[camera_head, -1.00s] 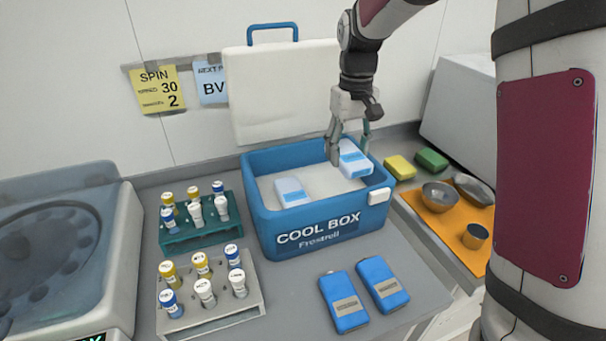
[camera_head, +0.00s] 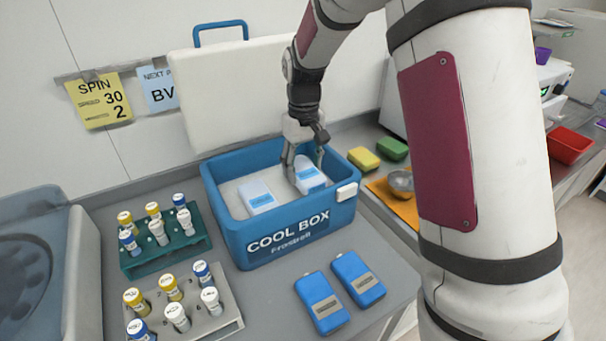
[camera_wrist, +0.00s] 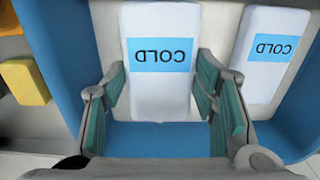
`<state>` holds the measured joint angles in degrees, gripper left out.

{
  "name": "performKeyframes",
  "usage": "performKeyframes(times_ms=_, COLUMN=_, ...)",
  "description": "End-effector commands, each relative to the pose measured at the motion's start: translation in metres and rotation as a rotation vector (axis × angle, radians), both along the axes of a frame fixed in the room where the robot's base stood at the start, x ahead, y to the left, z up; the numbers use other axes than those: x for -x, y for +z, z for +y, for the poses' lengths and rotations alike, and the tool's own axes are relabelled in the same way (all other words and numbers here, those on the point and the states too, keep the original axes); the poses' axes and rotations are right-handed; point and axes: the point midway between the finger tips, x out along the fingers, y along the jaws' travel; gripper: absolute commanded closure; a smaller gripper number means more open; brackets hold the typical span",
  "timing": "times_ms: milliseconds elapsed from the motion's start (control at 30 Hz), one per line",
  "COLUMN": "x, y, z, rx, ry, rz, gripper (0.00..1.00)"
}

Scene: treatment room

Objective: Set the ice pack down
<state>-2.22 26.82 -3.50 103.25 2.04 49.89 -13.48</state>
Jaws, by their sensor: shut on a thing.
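My gripper (camera_head: 305,169) is shut on a white ice pack (camera_head: 311,177) with a blue label, inside the right part of the blue cool box (camera_head: 222,228). In the wrist view the held pack (camera_wrist: 161,88) shows a "COLD" label in mirrored letters, between the two green-padded fingers. A second white ice pack (camera_head: 257,196) lies in the box to the left of it; it also shows at the right of the wrist view (camera_wrist: 268,52). Whether the held pack's underside touches the box floor is hidden.
The open lid (camera_head: 205,100) stands behind the box. Two blue packs (camera_head: 322,303) (camera_head: 357,279) lie on the counter in front. Tube racks (camera_head: 178,255) (camera_head: 205,328) stand at the left. A yellow block (camera_head: 363,159) and a green block (camera_head: 393,148) lie right of the box.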

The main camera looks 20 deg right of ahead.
Motion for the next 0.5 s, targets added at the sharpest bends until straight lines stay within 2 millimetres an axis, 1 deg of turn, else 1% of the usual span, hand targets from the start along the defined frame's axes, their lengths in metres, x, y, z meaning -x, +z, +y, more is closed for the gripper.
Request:
performKeyframes(times_ms=33, x=0.001, y=-0.008, z=0.000, rx=0.000, ry=0.000, rz=0.006, gripper=0.81)
performKeyframes(times_ms=100, x=0.001, y=-0.018, z=0.000, rx=0.000, ry=0.000, rz=0.005, gripper=0.81)
performKeyframes(times_ms=200, x=0.000, y=-0.026, z=0.000, rx=-0.001, ry=-0.001, rz=0.002, gripper=0.81)
performKeyframes(times_ms=500, x=0.000, y=-0.028, z=0.000, rx=0.000, ry=0.000, rz=0.001, gripper=0.81)
